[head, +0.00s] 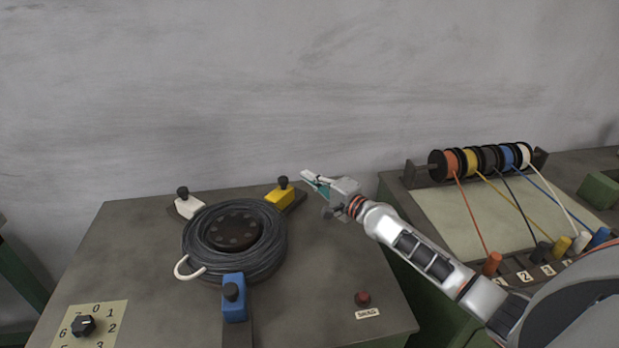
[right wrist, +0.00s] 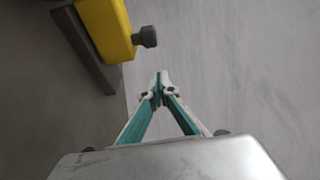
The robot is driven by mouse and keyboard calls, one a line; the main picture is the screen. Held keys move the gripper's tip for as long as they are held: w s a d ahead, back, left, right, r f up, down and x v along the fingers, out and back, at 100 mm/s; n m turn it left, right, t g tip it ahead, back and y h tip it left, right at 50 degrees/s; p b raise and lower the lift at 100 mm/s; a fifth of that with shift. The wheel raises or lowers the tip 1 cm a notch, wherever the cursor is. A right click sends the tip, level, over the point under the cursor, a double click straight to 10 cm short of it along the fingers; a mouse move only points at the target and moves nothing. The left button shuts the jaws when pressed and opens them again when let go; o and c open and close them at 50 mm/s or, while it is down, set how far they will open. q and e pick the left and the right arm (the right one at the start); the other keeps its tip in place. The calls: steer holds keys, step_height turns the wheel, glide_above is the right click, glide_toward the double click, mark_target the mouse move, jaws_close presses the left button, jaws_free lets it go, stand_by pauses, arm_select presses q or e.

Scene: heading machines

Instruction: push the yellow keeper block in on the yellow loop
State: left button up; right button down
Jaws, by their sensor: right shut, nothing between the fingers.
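The yellow keeper block (head: 280,196) with a dark knob on top sits on a dark rail at the back right of the black cable coil (head: 266,262). It also shows at the top left of the right wrist view (right wrist: 105,28), its knob pointing right. No yellow loop can be made out. My right gripper (head: 306,177) is shut and empty, to the right of the yellow block and apart from it. In the right wrist view my fingertips (right wrist: 160,76) meet below and to the right of the block. My left gripper is not in view.
A white block (head: 189,207) and a blue block (head: 234,303) also stand around the coil. A red button (head: 362,298) and a numbered dial (head: 83,325) are on the table front. Spools (head: 480,161) with coloured wires stand at right. The wall is close behind.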

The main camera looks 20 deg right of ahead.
steer(key=p+v, duration=0.1)
steer(key=v, duration=0.9)
steer(key=shift+d, duration=0.15)
